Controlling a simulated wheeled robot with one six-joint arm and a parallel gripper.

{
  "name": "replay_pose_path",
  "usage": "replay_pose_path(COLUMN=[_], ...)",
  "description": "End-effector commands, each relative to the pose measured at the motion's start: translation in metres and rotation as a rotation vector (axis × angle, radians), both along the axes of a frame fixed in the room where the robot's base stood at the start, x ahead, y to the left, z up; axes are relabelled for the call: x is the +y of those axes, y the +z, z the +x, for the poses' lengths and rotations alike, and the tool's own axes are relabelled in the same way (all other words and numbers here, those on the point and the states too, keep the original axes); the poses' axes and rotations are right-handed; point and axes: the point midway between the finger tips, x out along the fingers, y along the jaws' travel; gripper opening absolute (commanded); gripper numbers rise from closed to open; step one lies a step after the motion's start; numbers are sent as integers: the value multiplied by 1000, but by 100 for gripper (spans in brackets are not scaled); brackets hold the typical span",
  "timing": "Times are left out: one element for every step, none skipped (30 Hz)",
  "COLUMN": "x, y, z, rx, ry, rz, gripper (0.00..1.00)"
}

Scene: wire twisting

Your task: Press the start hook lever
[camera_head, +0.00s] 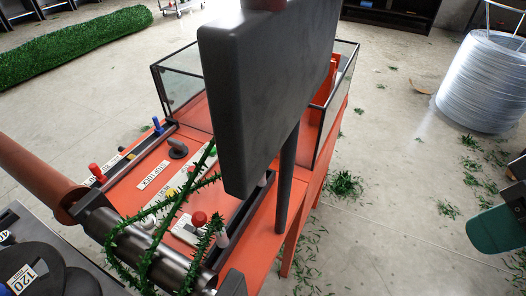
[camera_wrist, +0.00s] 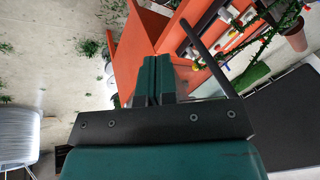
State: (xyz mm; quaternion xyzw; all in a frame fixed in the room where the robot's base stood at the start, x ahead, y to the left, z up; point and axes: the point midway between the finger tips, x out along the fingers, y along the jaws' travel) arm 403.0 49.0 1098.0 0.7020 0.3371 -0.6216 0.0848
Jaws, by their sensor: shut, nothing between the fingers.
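The orange twisting machine (camera_head: 265,240) carries a control panel with several coloured knobs and labels. A red-knobbed lever (camera_head: 199,219) is near the front of the panel, beside a white label. A black lever (camera_head: 178,148) and a blue knob (camera_head: 157,125) are farther back. I cannot read which one is the start hook lever. My gripper (camera_wrist: 153,66) is shut and empty in the wrist view, its green fingers pointing at the machine's orange side, with the panel to the upper right.
A large dark panel (camera_head: 262,95) on a post (camera_head: 286,180) stands over the machine and hides part of it. Green tinsel wire (camera_head: 150,240) drapes over the front roller. A wire spool (camera_head: 483,82) stands at the right. The floor between is free but for green scraps.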

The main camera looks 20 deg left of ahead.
Motion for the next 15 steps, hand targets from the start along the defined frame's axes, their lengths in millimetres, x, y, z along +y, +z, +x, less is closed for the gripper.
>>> replay_pose_path(x=[5,9,17,24,32,44,54,64,77,87,96,108,117,125,135], y=[-4,-6,-10,-13,-17,-23,-28,-34,-41,-47,-53,-62,-69,-76,-86], z=[6,10,18,25,33,45,54,64,77,86,96,108,117,126,137], rx=[8,13,20,30,39,55,69,83,104,123,141,168,190,213,244], ry=[0,-1,-3,-5,-8,-14,-19,-26,-38,-49,-61,-78,-93,-108,-133], rz=[16,29,55,78,104,146,180,218,271,310,350,403,443,484,537], gripper=[0,0,0,0,0,0,0,0,0,0,0,0,0,0,0])
